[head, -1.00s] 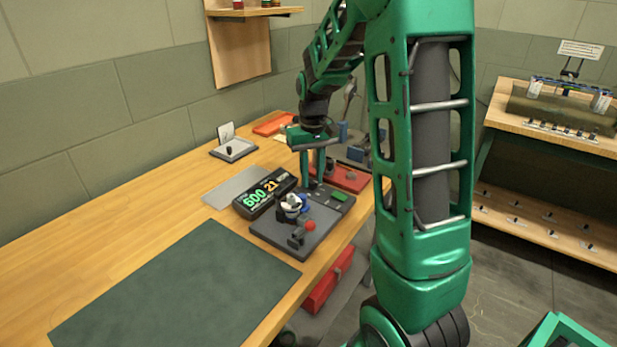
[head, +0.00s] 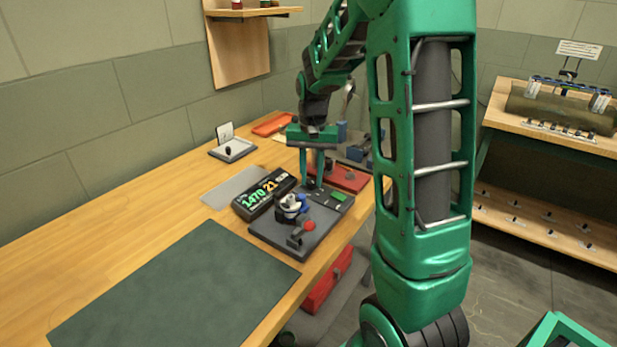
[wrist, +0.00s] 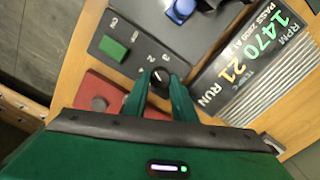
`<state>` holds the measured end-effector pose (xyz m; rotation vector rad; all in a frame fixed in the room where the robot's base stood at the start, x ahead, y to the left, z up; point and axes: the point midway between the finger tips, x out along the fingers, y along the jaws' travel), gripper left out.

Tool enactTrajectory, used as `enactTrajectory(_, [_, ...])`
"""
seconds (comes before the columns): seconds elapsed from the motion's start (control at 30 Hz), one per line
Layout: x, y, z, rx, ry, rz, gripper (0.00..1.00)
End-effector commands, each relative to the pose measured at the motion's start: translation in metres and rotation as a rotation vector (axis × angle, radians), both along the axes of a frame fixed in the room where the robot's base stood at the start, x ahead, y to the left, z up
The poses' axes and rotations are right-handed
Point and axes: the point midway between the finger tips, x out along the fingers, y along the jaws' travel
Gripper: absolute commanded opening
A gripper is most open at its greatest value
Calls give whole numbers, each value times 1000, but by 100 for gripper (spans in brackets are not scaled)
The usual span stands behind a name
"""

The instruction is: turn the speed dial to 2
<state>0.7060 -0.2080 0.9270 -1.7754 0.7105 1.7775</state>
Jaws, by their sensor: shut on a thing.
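The speed dial (wrist: 160,77) is a small black knob with a white mark, on the dark control panel (wrist: 138,27). Small numerals are printed beside it; I cannot tell exactly which one the mark meets. My gripper (wrist: 159,88) is shut on the dial, one green finger on each side. In the head view my gripper (head: 312,182) reaches down to the panel's far end and hides the dial. The black display (wrist: 250,60) reads 1470 RPM, 21 and RUN; it also shows in the head view (head: 265,193).
A green button (wrist: 112,47) sits near the dial. A blue-and-white part (head: 290,204) and a red knob (head: 309,226) stand on the panel's nearer half. A red tray (head: 348,179) lies just beyond. The dark mat (head: 170,290) is clear.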

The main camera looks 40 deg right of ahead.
Motion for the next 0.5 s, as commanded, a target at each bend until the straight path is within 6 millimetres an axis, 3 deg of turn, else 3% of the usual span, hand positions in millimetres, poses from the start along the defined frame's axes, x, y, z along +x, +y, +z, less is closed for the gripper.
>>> enactTrajectory(0.33, [1, 1, 0, 1, -2, 2, 2])
enactTrajectory(0.37, [1, 1, 0, 1, -2, 2, 32])
enactTrajectory(0.4, [1, 1, 0, 1, -2, 2, 41])
enactTrajectory(0.5, [1, 1, 0, 0, -1, 1, 43])
